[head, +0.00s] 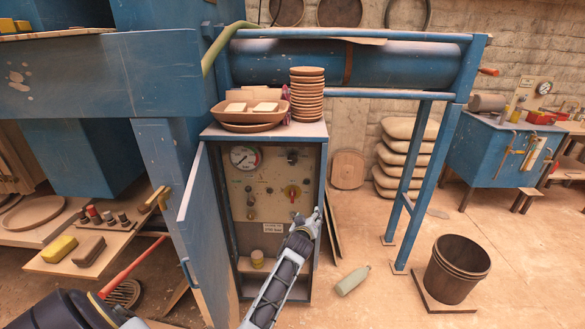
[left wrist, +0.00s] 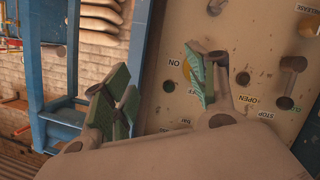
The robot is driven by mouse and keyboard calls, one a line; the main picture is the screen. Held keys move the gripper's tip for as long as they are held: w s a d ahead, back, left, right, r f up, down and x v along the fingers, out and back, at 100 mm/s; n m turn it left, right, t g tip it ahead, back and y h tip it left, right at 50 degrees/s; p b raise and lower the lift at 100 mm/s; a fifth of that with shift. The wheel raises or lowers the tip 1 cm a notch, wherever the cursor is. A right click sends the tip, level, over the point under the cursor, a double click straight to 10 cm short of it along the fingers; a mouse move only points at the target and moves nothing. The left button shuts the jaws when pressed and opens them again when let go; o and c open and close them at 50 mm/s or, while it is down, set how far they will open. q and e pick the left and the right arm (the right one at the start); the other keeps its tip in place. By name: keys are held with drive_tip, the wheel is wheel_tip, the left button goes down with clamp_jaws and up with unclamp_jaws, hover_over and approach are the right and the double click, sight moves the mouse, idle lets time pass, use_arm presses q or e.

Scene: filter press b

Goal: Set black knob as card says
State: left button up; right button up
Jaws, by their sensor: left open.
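The black knob (head: 292,157) is at the upper right of the beige control panel (head: 260,207) inside the open blue cabinet. Its setting is too small to read. A small white card (head: 273,228) is low on the panel, its text unreadable here. My left gripper (head: 316,219) is at the panel's lower right edge, below the black knob and apart from it. In the left wrist view its green-padded fingers (left wrist: 158,88) are spread with nothing held between them. My right gripper is out of view.
The panel also bears a gauge (head: 244,157) and a red-and-yellow knob (head: 292,191). The cabinet door (head: 205,240) stands open at left. Stacked bowls (head: 307,95) and a tray (head: 250,112) are on top. A bottle (head: 353,280) lies on the floor at right.

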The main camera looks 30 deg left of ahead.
use_arm(q)
drive_tip(key=s+a+r+n+t+y+b, duration=0.1)
drive_tip(key=a+r+n+y+b, duration=0.1)
drive_tip(key=r, duration=0.6)
drive_tip(key=s+a+r+n+t+y+b, duration=0.1)
drive_tip(key=a+r+n+y+b, duration=0.1)
drive_tip(key=a+r, duration=0.3)
wheel_tip(320, 180, up, 4)
drive_tip(key=shift+f+n+b, duration=0.1)
drive_tip(key=shift+n+b, duration=0.5)
drive_tip(key=shift+n, duration=0.2)
use_arm(e)
drive_tip(key=w, duration=0.3)
drive_tip(key=shift+w+a+f, duration=0.25)
drive_tip(key=shift+a+f, duration=0.15)
